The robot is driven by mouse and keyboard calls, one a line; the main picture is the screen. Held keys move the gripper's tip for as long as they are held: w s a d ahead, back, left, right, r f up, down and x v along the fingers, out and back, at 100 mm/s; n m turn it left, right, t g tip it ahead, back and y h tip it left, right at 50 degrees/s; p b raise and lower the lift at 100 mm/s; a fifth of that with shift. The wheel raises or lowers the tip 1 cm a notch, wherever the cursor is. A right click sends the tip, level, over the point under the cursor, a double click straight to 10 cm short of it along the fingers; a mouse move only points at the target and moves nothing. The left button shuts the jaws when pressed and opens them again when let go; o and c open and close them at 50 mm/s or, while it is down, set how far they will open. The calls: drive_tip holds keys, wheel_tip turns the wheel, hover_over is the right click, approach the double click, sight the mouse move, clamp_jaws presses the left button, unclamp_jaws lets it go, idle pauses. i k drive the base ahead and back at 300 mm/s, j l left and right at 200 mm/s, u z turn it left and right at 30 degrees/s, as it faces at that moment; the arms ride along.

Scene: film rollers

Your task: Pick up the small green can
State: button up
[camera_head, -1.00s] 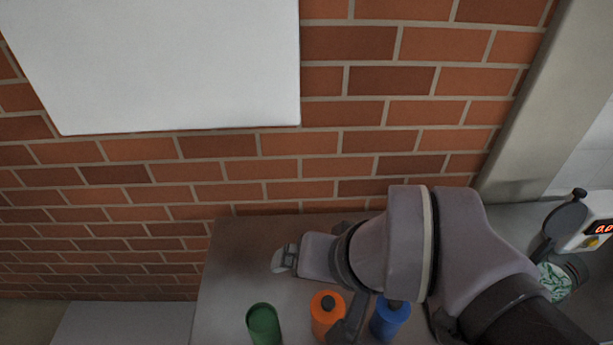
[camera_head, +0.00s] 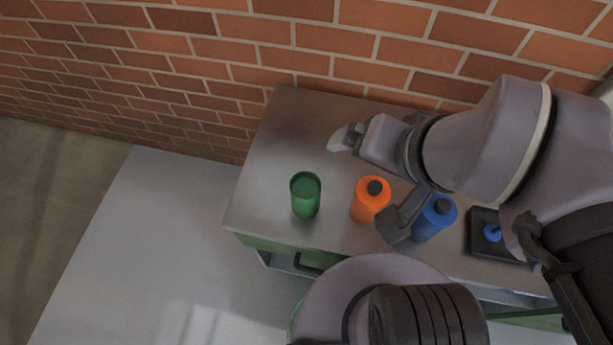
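The small green can (camera_head: 305,200) stands upright near the left front of a grey metal worktop (camera_head: 262,205). Its top looks open and dark green inside. My gripper (camera_head: 342,138) is above the back part of the worktop, up and to the right of the can in the picture, apart from it. The gripper appears empty. The fingers are small and seen from the side, so I cannot tell whether they are open or shut.
An orange bottle (camera_head: 368,203) with a dark cap stands right of the can, and a blue bottle (camera_head: 434,220) stands farther right. A black tray (camera_head: 482,243) holds a blue item. A brick wall (camera_head: 230,60) closes the back. Floor (camera_head: 120,260) is clear at left.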

sight(303, 208)
drive_tip(key=z, duration=2.45)
drive_tip(key=u, duration=3.2)
drive_tip(key=k+j+z, duration=0.15)
drive_tip(key=j+z, duration=0.15)
drive_tip(key=j, duration=0.15)
drive_tip(key=k+j+z, duration=0.15)
drive_tip(key=j+z, duration=0.15)
drive_tip(key=k+j+z, duration=0.2)
drive_tip(key=j+z, duration=0.15)
drive_tip(key=k+j+z, duration=0.3)
drive_tip(key=i+j, duration=0.05)
drive_tip(key=j, duration=0.05)
